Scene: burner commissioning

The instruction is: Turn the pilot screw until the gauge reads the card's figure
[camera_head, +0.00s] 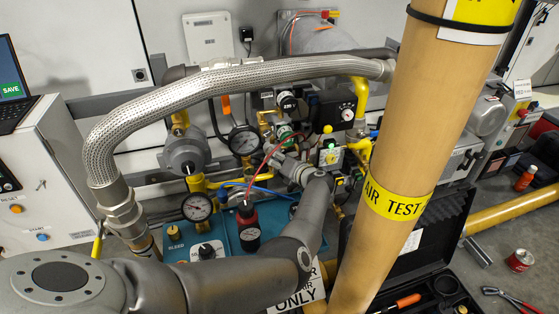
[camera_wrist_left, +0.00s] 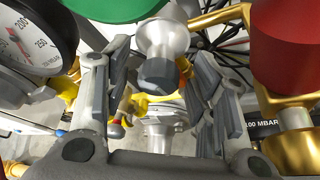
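My left gripper (camera_head: 290,168) reaches over the valve assembly in the head view, its fingers small and partly hidden by my arm. In the left wrist view the gripper (camera_wrist_left: 160,78) is open, its fingers apart on either side of a silver fitting with a dark hex end (camera_wrist_left: 157,75). I cannot tell whether this is the pilot screw or whether the fingers touch it. A dial gauge (camera_wrist_left: 28,42) is cut off at upper left there, figures 200 and 250 showing. No card figure is readable.
A thick tan post (camera_head: 400,130) with an AIR TEST band stands right of my arm. A braided hose (camera_head: 230,80) arches over the assembly. A red-topped part (camera_head: 248,215) stands on the teal panel (camera_head: 225,235). An open black case (camera_head: 430,260) lies at lower right.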

